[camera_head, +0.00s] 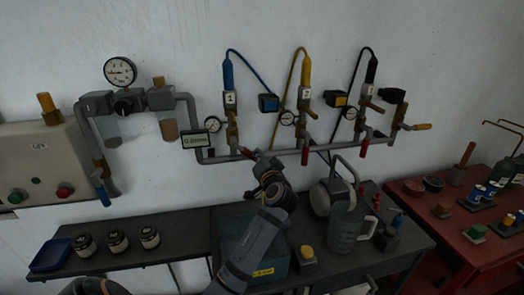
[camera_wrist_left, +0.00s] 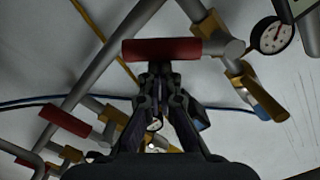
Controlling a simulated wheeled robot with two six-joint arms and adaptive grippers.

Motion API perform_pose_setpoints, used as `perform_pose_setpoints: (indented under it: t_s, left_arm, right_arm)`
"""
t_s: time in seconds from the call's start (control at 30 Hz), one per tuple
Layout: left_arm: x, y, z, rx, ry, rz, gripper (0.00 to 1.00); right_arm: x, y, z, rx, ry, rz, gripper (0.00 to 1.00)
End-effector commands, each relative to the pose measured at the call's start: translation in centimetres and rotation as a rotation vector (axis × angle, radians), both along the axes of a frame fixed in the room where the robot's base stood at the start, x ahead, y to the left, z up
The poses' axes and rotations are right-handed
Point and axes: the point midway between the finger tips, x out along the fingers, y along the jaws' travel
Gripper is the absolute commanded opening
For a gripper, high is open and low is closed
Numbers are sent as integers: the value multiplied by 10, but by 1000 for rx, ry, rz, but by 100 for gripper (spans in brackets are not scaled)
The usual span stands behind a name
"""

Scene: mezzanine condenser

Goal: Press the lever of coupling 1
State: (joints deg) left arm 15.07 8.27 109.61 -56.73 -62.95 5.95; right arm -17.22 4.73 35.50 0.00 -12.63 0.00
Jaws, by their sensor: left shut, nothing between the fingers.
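Coupling 1 (camera_head: 232,124) is a brass fitting on the grey wall pipe, below a plate marked 1 (camera_head: 229,98) and a blue hose end (camera_head: 228,73). A red lever (camera_head: 247,153) sits at the pipe below it. In the left wrist view a red lever (camera_wrist_left: 160,49) lies crosswise just beyond the fingertips. My left gripper (camera_head: 259,159) is shut and empty, with its tips close to this lever; I cannot tell whether they touch. It also shows in the left wrist view (camera_wrist_left: 160,70). My right gripper is not in view.
Couplings with yellow (camera_head: 305,71) and black (camera_head: 371,70) hose ends stand to the right, with further red levers. A small display (camera_head: 196,141) is at the left. Below are a dark bench with jars (camera_head: 117,242), a grey jug (camera_head: 345,233) and a red table (camera_head: 440,232).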

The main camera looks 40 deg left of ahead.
Motion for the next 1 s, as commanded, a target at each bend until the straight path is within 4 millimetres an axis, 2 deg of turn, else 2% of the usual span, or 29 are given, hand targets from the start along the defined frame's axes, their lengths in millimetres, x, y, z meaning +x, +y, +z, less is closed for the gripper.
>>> perform_pose_setpoints:
  t_s: [0.17,0.6,1.0]
  left_arm:
    - [-5,5,-12,112,130,0,0]
    - [-23,19,-34,372,437,0,0]
    - [-36,30,-43,523,613,0,0]
  right_arm:
    - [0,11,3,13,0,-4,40]
    - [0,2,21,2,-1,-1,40]
    - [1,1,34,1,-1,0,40]
